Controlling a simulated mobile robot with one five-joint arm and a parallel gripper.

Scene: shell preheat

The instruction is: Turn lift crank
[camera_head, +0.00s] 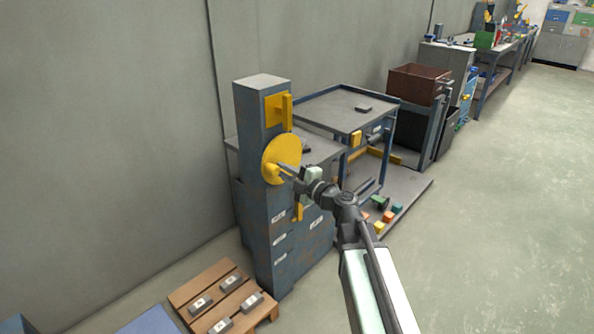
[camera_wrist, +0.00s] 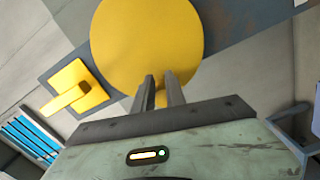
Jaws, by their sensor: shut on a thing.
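The lift crank is a round yellow disc (camera_head: 285,150) on the side of a blue-grey post. It also fills the upper middle of the wrist view (camera_wrist: 145,40). A small yellow handle (camera_head: 271,169) sticks out near its lower left edge. My gripper (camera_head: 281,169) reaches in from the right and is shut on this handle. In the wrist view the two grey fingers (camera_wrist: 160,80) stand on either side of the handle (camera_wrist: 161,98), which is mostly hidden between and behind them.
The post (camera_head: 253,120) carries a yellow plate with a lever (camera_head: 277,109) above the disc. A grey-topped cart (camera_head: 343,110) stands behind to the right. A wooden pallet (camera_head: 196,285) with metal blocks lies at lower left. The floor on the right is clear.

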